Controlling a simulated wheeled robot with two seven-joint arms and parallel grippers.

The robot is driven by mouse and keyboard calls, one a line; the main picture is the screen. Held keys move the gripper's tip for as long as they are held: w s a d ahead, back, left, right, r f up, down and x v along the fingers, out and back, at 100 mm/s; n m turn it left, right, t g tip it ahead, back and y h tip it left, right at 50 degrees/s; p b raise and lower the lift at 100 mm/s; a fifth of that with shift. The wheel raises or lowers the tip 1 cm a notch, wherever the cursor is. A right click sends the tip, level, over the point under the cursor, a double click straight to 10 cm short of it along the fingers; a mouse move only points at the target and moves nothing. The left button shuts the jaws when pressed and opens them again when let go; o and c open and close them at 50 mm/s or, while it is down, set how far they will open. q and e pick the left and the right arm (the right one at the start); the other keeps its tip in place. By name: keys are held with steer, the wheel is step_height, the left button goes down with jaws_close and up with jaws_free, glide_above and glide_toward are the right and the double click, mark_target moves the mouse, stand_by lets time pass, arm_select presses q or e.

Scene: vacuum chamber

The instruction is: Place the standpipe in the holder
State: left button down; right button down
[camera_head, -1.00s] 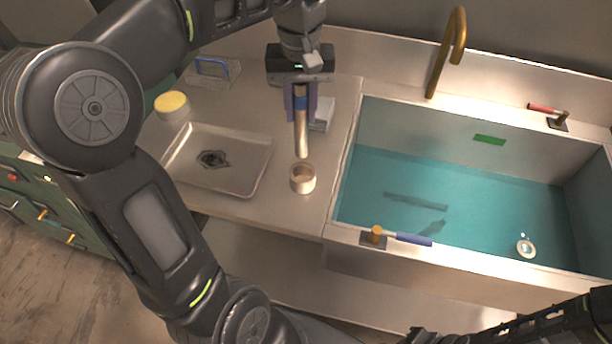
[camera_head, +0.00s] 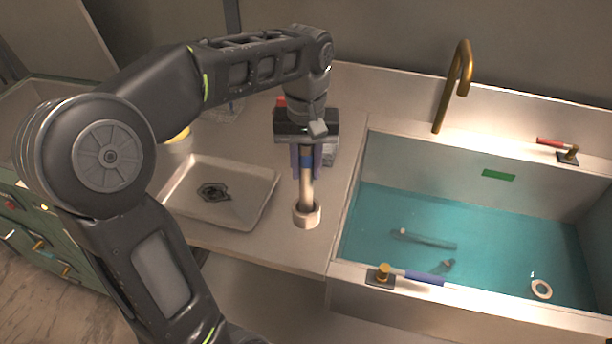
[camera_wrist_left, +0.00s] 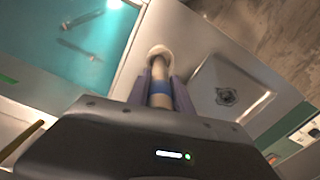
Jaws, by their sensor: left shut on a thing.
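The standpipe (camera_head: 307,192) is a tan metal tube with a blue band, held upright or nearly so. My left gripper (camera_head: 306,165) is shut on it around the blue band. The holder (camera_head: 306,215) is a short pale ring-shaped cup on the counter, left of the sink. The tube's lower end is at the holder's mouth and seems to be inside it; how deep is hidden. In the left wrist view the standpipe (camera_wrist_left: 160,86) runs between the fingers (camera_wrist_left: 158,92) to the holder (camera_wrist_left: 160,52). My right gripper is not in view.
A metal tray (camera_head: 240,215) with a dark drain-like part lies left of the holder. The water-filled sink (camera_head: 350,185) is to the right, with a brass faucet (camera_head: 455,85) behind. A blue-handled valve (camera_head: 410,276) sits on its front rim.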

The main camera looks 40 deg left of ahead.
mark_target(306, 177)
arm_select(q)
step_height(306, 177, down, 3)
steer(key=shift+r, duration=0.1)
steer(key=shift+f, duration=0.2)
steer(key=c, duration=1.1)
jaws_free()
steer(key=shift+c, duration=0.2)
steer(key=shift+r, duration=0.1)
steer(key=shift+r, duration=0.2)
step_height(306, 177, up, 5)
steer(key=shift+r, duration=0.1)
step_height(306, 177, up, 7)
steer(key=p, duration=0.6)
steer(key=shift+f, duration=0.2)
